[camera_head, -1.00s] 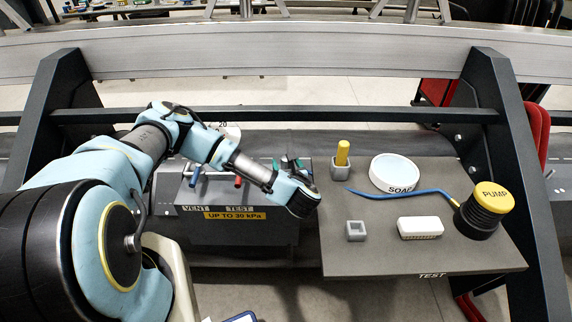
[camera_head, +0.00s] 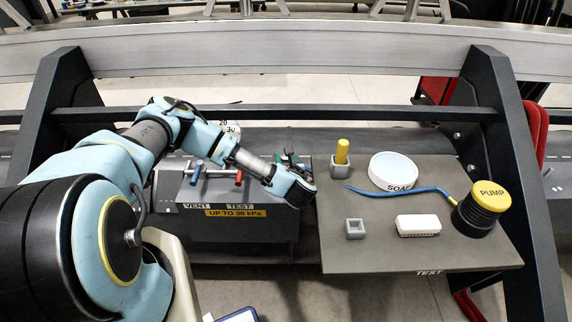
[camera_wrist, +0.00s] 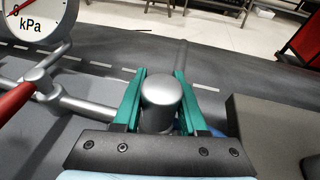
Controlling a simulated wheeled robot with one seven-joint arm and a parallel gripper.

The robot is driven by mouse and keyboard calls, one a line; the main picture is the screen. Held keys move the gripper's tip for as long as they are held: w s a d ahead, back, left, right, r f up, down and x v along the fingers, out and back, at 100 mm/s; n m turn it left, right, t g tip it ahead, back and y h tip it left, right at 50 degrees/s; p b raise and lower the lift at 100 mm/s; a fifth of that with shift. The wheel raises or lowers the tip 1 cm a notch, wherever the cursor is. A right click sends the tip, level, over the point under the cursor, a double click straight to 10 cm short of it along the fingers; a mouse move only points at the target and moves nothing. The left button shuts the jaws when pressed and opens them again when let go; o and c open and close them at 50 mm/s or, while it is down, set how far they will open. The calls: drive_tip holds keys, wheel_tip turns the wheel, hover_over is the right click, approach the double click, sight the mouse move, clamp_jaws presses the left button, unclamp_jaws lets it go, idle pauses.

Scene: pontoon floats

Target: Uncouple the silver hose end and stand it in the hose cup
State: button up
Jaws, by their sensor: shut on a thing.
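My gripper (camera_wrist: 158,105) has teal fingers and is shut on the silver hose end (camera_wrist: 160,90), a smooth rounded cylinder in the wrist view. The fingers press on its left and right sides. A silver pipe (camera_wrist: 85,110) runs up to the left finger; I cannot tell whether the hose end is still coupled. In the head view my gripper (camera_head: 291,160) is over the right end of the dark test box, and my wrist hides the hose end. An empty grey square cup (camera_head: 355,229) stands on the board. A similar cup (camera_head: 340,170) holds a yellow peg.
The test box (camera_head: 240,232) has a blue handle (camera_head: 197,172) and a red handle (camera_head: 239,178), with a gauge (camera_head: 230,128) behind. On the board (camera_head: 400,257) are a soap dish (camera_head: 393,170), a white brush (camera_head: 418,225) and a yellow-topped pump (camera_head: 490,197) with a blue hose (camera_head: 405,190).

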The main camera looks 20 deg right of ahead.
sight(282, 113)
clamp_jaws()
drive_tip(key=shift+r, duration=0.1)
drive_tip(key=shift+r+p, duration=0.95)
drive_tip(key=shift+r, duration=6.9)
